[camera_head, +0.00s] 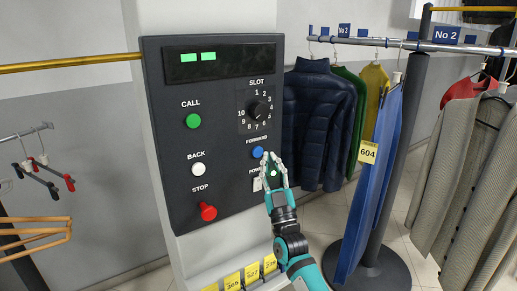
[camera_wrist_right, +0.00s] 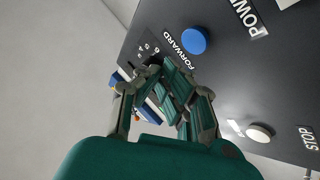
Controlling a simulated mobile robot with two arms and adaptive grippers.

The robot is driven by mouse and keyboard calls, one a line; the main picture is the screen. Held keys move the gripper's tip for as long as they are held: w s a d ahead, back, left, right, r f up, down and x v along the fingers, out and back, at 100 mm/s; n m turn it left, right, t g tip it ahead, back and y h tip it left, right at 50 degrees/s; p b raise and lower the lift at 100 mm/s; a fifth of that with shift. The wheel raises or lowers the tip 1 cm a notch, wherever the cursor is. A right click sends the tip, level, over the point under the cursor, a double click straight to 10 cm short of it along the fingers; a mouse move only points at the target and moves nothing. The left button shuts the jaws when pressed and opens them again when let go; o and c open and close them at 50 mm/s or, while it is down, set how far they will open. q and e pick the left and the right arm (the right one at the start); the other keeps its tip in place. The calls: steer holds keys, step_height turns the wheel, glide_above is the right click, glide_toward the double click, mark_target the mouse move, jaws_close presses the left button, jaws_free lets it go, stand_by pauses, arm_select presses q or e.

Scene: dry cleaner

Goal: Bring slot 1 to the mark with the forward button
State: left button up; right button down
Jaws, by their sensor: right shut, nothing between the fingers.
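The dark control panel (camera_head: 222,200) stands upright in the head view. Its round blue FORWARD button (camera_head: 258,152) sits below the SLOT dial (camera_head: 259,110), which is ringed by numbers. The button also shows in the right wrist view (camera_wrist_right: 194,40). My right gripper (camera_head: 270,162) is shut and empty, its fingertips just right of the button in the head view. In the right wrist view the fingers (camera_wrist_right: 177,85) appear below the button; contact cannot be told. Two green blocks show on the display (camera_head: 219,61). Slot 1 and the mark cannot be identified. My left gripper is out of view.
The panel also has a green CALL button (camera_head: 193,121), a white BACK button (camera_head: 198,169) and a red STOP button (camera_head: 208,211). A POWER switch is partly hidden by my gripper. Garments, including a navy jacket (camera_head: 316,120), hang on the numbered rail at right.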

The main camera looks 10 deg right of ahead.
steer(key=shift+s+d+p, duration=0.2)
steer(key=shift+s+p, duration=0.1)
steer(key=shift+s, duration=0.35)
steer(key=shift+s+d+p, duration=0.2)
steer(key=shift+s+p, duration=0.05)
steer(key=shift+s, duration=0.35)
